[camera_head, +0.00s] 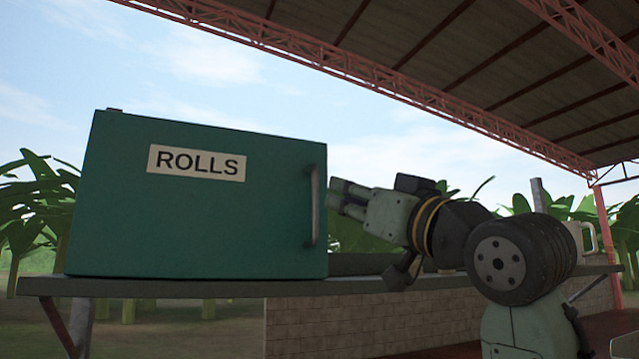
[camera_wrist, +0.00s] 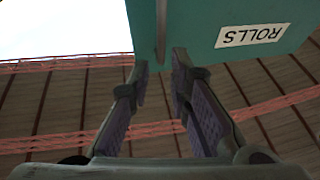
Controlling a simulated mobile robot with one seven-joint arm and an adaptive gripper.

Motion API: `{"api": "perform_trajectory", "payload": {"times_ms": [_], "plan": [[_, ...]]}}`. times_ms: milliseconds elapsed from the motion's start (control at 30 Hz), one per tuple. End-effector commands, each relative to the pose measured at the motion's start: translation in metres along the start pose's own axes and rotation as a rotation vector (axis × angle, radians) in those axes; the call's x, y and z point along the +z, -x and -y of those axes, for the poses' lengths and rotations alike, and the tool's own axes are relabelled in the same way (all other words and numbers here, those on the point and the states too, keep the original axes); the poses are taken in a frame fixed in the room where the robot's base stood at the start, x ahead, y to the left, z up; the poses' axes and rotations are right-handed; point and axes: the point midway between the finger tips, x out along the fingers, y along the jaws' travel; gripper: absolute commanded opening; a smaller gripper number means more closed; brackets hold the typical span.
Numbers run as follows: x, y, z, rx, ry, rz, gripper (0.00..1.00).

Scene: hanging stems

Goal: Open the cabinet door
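The green cabinet (camera_head: 200,222), marked "ROLLS", stands on a shelf with its door (camera_head: 190,215) closed. A grey vertical bar handle (camera_head: 313,206) is near the door's right edge. My gripper (camera_head: 336,194) is just right of the handle, pointing left towards it. In the wrist view, the two fingers of my gripper (camera_wrist: 160,66) are apart, with nothing clasped. There the handle (camera_wrist: 161,32) lines up with the gap between the fingertips. I cannot tell whether it is between them or just beyond. The door's green face also shows in the wrist view (camera_wrist: 205,20).
The grey shelf (camera_head: 250,287) runs under the cabinet, with a block wall (camera_head: 340,325) below it. A light mug-like thing (camera_head: 583,238) stands at the right, behind my arm. Open space lies in front of the door. A roof (camera_head: 480,60) is overhead.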

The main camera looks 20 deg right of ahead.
Motion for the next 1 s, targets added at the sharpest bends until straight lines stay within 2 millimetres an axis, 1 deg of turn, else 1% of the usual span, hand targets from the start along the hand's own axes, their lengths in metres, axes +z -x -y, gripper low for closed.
{"api": "perform_trajectory", "payload": {"times_ms": [33,300,400,500,633,900,933,1000], "plan": [[-0.002,-0.010,0.000,-0.001,-0.001,0.003,0.18],[-0.003,-0.062,0.001,-0.002,-0.001,0.002,0.18],[-0.002,-0.077,0.000,0.000,-0.001,0.002,0.18],[-0.002,-0.088,0.000,0.000,0.000,0.001,0.18],[0.000,-0.096,0.000,0.000,0.000,0.000,0.18],[0.001,-0.097,0.001,-0.001,0.000,-0.001,0.18],[0.001,-0.097,0.001,0.000,0.001,-0.001,0.17],[0.001,-0.097,0.000,0.000,0.001,-0.001,0.13]]}}
